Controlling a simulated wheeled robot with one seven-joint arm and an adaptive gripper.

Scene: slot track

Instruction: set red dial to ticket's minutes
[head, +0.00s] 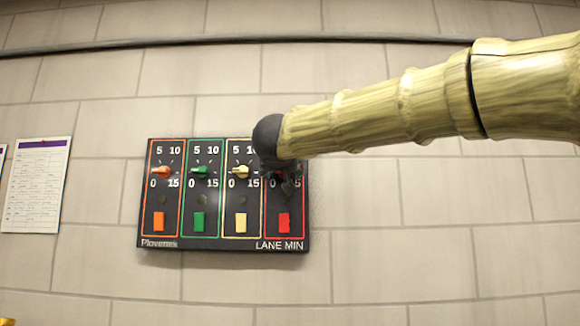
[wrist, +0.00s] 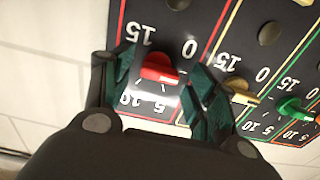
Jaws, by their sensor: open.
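The red dial (wrist: 160,75) is on the rightmost panel column. In the wrist view it sits between the two fingers of my gripper (wrist: 165,84), which is open around it; I cannot tell whether they touch it. Its handle lies roughly sideways, and its exact reading is unclear. The scale shows 0, 5, 10 and 15, upside down in the wrist view. In the head view my gripper (head: 283,172) hides most of the red dial. A paper sheet (head: 38,185) with a purple top hangs on the wall at left. Its print is too small to read, and I cannot tell whether it is the ticket.
The yellow dial (wrist: 240,88) is close beside one finger. The wall right of the panel is bare.

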